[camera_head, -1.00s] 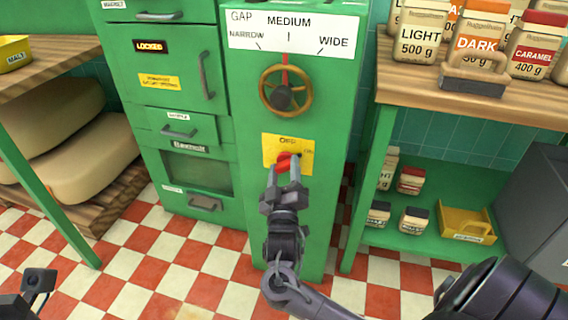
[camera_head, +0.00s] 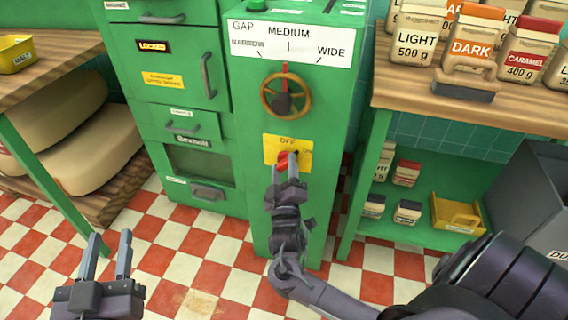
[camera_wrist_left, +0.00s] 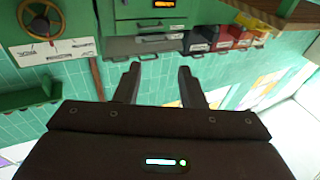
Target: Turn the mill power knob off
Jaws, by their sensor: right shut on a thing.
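The mill power knob (camera_head: 283,161) is red and sits on a yellow plate (camera_head: 302,143) marked OFF at the top, low on the green mill's front. My right gripper (camera_head: 288,172) is at the knob, shut on it, and its fingers hide part of it. The knob's exact pointing direction is hard to tell. My left gripper (camera_head: 108,250) is open and empty at the lower left, above the checkered floor and away from the mill. Its two fingers also show apart in the left wrist view (camera_wrist_left: 158,82).
Above the knob are a handwheel (camera_head: 286,92) and a gap scale (camera_head: 290,42). Green drawers (camera_head: 190,130) stand left of the mill.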

